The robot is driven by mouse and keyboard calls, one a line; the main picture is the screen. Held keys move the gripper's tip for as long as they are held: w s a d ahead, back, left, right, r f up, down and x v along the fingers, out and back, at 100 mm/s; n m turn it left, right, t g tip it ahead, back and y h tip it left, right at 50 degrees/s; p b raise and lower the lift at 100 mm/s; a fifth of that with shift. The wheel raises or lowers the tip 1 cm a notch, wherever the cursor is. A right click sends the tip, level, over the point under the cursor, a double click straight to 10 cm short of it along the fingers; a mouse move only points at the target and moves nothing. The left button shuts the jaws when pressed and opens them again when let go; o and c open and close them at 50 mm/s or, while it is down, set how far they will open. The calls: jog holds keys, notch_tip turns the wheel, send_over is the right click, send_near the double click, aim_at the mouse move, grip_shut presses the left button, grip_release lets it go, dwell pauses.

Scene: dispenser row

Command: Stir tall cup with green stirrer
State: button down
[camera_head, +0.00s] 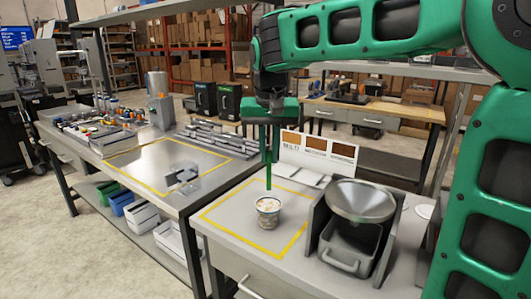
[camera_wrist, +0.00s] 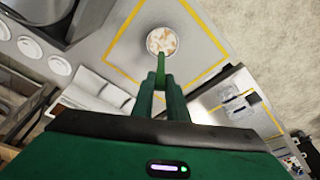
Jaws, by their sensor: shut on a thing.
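A patterned cup (camera_head: 268,213) stands upright inside the yellow-outlined square on the right counter. It holds whitish contents with brown bits, which also show in the wrist view (camera_wrist: 161,40). My gripper (camera_head: 268,150) is above the cup, shut on a green stirrer (camera_head: 268,176) that hangs straight down. The stirrer's lower end appears just above the cup's rim in the head view, apart from the contents. In the wrist view the stirrer (camera_wrist: 161,58) points from between the fingers towards the cup, overlapping its near edge.
A metal dispenser with a round bowl (camera_head: 362,200) stands close right of the cup. A sign with brown samples (camera_head: 318,152) stands behind. Clear containers (camera_head: 183,178) sit on the left counter (camera_head: 150,165). A gap separates the counters. The marked square around the cup is clear.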

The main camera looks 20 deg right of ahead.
aim_at(269, 184)
jog(key=shift+s+a+f+x, duration=0.15)
jog(key=shift+s+x, duration=0.2)
jog(key=shift+x, duration=1.3)
jog(key=shift+s+a+f+x, duration=0.15)
jog(key=shift+s+x, duration=0.25)
jog(key=shift+x, duration=1.25)
jog(key=shift+s+a+x, duration=0.15)
jog(key=shift+s+x, duration=0.2)
jog(key=shift+x, duration=1.3)
